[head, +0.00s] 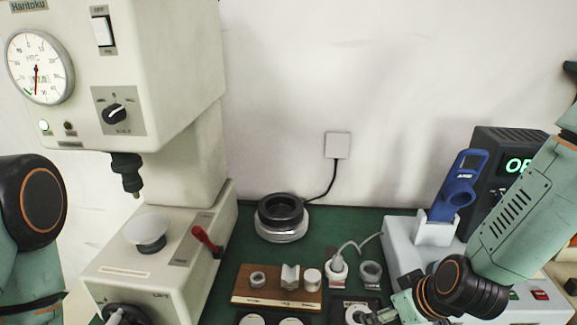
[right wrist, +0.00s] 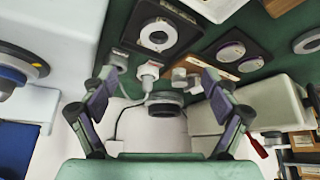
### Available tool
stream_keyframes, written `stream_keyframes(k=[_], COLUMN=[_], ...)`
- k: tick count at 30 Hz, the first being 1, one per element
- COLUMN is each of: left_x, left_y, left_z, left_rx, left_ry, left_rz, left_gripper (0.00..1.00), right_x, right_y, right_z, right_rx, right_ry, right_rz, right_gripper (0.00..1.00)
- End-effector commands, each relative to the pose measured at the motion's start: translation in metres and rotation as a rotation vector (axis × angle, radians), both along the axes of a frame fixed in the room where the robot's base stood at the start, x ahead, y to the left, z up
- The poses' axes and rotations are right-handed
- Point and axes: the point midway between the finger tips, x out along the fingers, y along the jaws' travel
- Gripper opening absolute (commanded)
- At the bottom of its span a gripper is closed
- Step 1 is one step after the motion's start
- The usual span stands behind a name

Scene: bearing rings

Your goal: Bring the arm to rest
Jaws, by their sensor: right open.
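My right arm (head: 520,215) comes in from the right in the head view, reaching down over the bench. Its gripper (head: 378,316) is at the bottom edge of the head view, close to a pale ring (head: 355,313) on a dark square plate. In the right wrist view the gripper (right wrist: 160,90) has its two fingers wide apart with nothing between them. The ring on its plate also shows in the right wrist view (right wrist: 158,34), beyond the fingertips. Part of my left arm (head: 32,205) shows at the left edge; its gripper is out of view.
A pale press-like machine (head: 165,65) with a gauge stands at left. A wooden block (head: 275,291) holds small parts. A black ring (head: 281,209) sits on a silver base at the back. A blue handheld device (head: 459,190) stands in a white holder at right. Green mat lies between.

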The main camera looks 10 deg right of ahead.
Motion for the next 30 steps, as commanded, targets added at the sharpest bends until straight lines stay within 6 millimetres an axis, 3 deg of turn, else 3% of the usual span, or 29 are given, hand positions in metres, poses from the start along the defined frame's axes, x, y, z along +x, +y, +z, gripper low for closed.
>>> stream_keyframes(k=[7,21,30], left_x=[0.000,0.000,0.000], left_y=[0.000,0.000,0.000], left_z=[-0.018,-0.047,-0.052], left_rx=[0.000,0.000,0.000], left_ry=[0.000,0.000,0.000], left_rz=[0.000,0.000,0.000], left_gripper=[0.42,0.42,0.42], right_x=[0.011,0.047,0.057], right_y=[0.002,0.012,0.015], right_z=[-0.023,-0.089,-0.106], right_rx=[-0.005,-0.003,0.000], right_ry=[0.000,0.001,0.000], right_rz=[0.004,0.003,0.000], right_gripper=[0.87,0.87,0.87])
